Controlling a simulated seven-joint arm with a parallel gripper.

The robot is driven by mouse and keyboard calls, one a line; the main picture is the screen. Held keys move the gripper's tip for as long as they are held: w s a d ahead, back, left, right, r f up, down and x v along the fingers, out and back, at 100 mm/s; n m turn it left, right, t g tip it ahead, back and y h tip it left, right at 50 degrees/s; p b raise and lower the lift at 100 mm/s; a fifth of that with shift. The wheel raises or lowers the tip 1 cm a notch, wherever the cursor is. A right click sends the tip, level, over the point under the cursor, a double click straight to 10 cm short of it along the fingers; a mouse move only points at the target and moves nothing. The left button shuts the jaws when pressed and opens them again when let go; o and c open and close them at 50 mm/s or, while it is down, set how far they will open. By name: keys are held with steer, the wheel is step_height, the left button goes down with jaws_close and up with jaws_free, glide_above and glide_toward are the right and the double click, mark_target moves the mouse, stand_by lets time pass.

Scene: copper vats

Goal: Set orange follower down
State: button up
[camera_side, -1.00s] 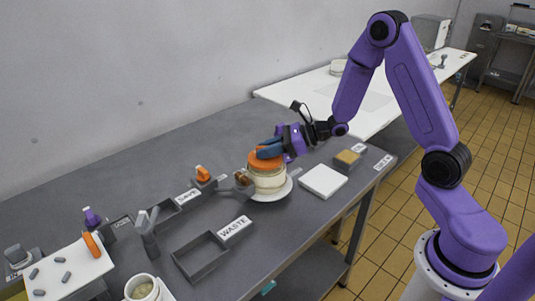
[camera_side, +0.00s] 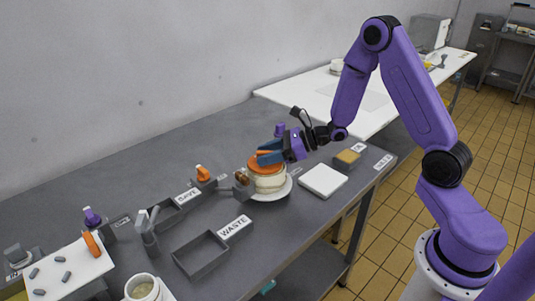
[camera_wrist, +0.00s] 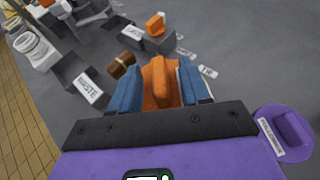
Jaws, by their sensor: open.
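The orange follower (camera_side: 264,166) is a round disc with an upright grip bar. In the side view it sits on top of the white mould (camera_side: 268,183), which stands on a white plate (camera_side: 275,195). My gripper (camera_side: 266,153) is just above the disc, with its blue fingers open on either side of the bar. In the wrist view the orange bar (camera_wrist: 160,85) stands between the two fingers, with gaps beside it. My gripper hides part of the disc, so its seating on the mould is hard to judge.
A purple object (camera_side: 280,130) stands just behind my gripper. The WASTE bin (camera_side: 201,254) and SAVE bin (camera_side: 168,213) are to the left, near a brown-topped item (camera_side: 242,180). A white slab (camera_side: 323,180) lies to the right.

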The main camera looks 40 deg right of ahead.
steer(key=v, duration=1.2)
steer(key=s+a+r+n+g+y, duration=0.2)
steer(key=s+a+n+g, duration=0.8)
steer(key=s+a+n, duration=0.35)
steer(key=s+d+n+h, duration=0.1)
steer(key=s+n+h, duration=0.4)
steer(key=n, duration=0.8)
steer(key=s+d+r+n+h, duration=0.1)
steer(key=s+n+h, duration=0.5)
steer(key=n, duration=0.7)
steer(key=shift+s+d+t, duration=0.3)
steer(key=shift+s+d, duration=0.2)
steer(key=shift+s, duration=0.45)
